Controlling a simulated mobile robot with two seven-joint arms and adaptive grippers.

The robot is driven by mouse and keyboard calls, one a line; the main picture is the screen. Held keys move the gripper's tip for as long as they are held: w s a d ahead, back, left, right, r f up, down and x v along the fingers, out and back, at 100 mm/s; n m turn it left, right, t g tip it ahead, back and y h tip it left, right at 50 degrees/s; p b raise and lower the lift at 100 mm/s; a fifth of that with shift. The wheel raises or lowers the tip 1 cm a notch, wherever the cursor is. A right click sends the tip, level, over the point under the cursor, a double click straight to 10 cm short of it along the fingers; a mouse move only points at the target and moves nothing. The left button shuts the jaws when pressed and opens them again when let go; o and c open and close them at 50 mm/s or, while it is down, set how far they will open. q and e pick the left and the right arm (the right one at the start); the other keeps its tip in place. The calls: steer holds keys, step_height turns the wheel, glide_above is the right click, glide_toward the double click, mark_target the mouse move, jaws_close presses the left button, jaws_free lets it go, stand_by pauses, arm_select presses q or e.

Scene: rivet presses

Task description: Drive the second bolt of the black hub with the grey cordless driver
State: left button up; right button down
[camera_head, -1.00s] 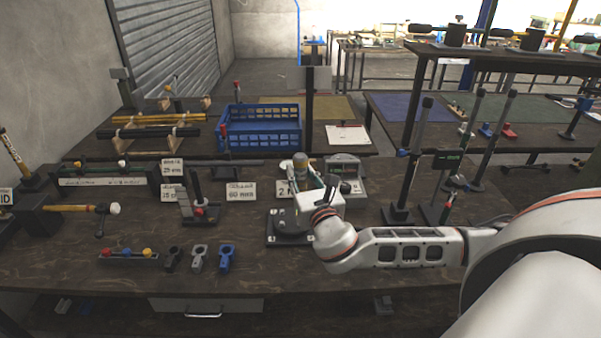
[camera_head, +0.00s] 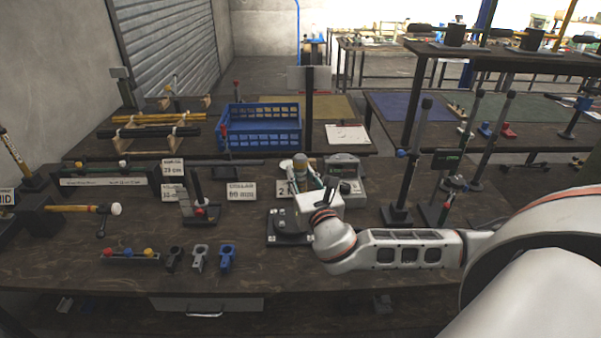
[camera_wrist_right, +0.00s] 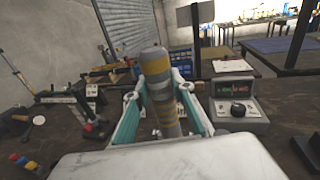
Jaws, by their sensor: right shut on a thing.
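The grey cordless driver, with yellow bands, stands about upright in the wrist view (camera_wrist_right: 160,92). Its top shows in the head view (camera_head: 300,165). My right gripper (camera_wrist_right: 160,90) is shut on it, one teal-sided finger on each side. In the head view my right gripper (camera_head: 312,192) is over a dark plate (camera_head: 275,240) near the middle of the bench. Black parts of what looks like the hub (camera_head: 290,226) show on this plate beside my wrist. The bolts and the driver's tip are hidden. My left gripper is not in view.
A grey box with a display and a knob (camera_wrist_right: 239,104) stands just right of the driver. Black posts (camera_head: 408,165) stand farther right. A small press with a red knob (camera_head: 200,208) is to the left. Black, grey and blue clamps (camera_head: 199,258) lie in front, left of the plate.

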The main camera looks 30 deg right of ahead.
mark_target(302, 186)
steer(key=shift+r+p, duration=0.1)
steer(key=shift+p, duration=0.35)
stand_by(0.5)
steer(key=shift+f+b, duration=0.4)
steer(key=shift+f, duration=0.55)
stand_by(0.5)
steer(key=shift+s+f+p, duration=0.15)
steer(key=shift+f+p, duration=0.25)
steer(key=shift+f, duration=0.25)
stand_by(1.9)
steer(key=shift+r, duration=0.1)
